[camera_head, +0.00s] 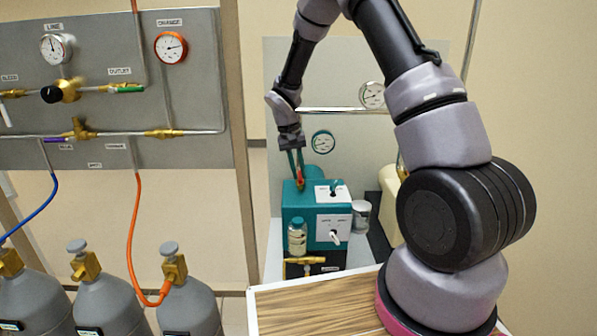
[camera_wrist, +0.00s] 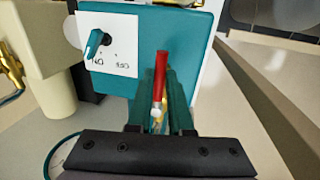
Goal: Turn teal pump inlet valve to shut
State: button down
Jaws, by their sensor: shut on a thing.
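The teal pump (camera_head: 298,203) stands on the bench behind the wooden-topped surface. In the wrist view its teal body (camera_wrist: 184,40) fills the top middle. A valve with a red handle (camera_wrist: 161,70) and brass parts is at the pump, and the red handle also shows in the head view (camera_head: 300,173). My gripper (camera_head: 298,168) comes down from above onto this handle. In the wrist view my gripper (camera_wrist: 161,82) has its teal fingers on either side of the red handle, shut on it. The fingers hide part of the valve body.
The pump has a white panel with a teal knob (camera_wrist: 95,43) and a white panel with a light switch lever (camera_head: 335,236). A small bottle (camera_head: 297,237) stands before it. A metal cup (camera_head: 361,215) is at its right. Brass piping (camera_head: 303,263) lies in front.

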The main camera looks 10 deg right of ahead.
jog(key=shift+a, duration=0.1)
dwell(0.4)
jog(key=a+m, duration=0.1)
jog(key=m, duration=0.1)
jog(key=w+a+m, duration=0.1)
jog(key=m, duration=0.1)
jog(key=shift+w+g, duration=0.1)
jog(key=shift+g, duration=0.3)
jog(key=m, duration=0.1)
jog(key=w+a+m, duration=0.1)
jog(key=m, duration=0.1)
jog(key=shift+y, duration=0.3)
jog(key=m, duration=0.1)
jog(key=w+m, duration=0.1)
jog(key=shift+w+a+m+g+y, duration=0.15)
jog(key=shift+a+m+g+y, duration=0.15)
jog(key=shift+a+m+g, duration=0.1)
jog(key=shift+w+a+m+y, duration=0.1)
jog(key=shift+w+m+y, duration=0.15)
jog(key=shift+w+m, duration=0.8)
jog(key=shift+w+m+y, duration=0.2)
jog(key=shift+w+m, duration=0.2)
jog(key=shift+m, duration=1.3)
jog(key=shift+w+a+m+y, duration=0.1)
jog(key=shift+w+m+y, duration=0.15)
jog(key=shift+w+m, duration=0.8)
jog(key=shift+s+r+m, duration=0.1)
jog(key=shift+s+m, duration=0.2)
jog(key=shift+m, duration=0.1)
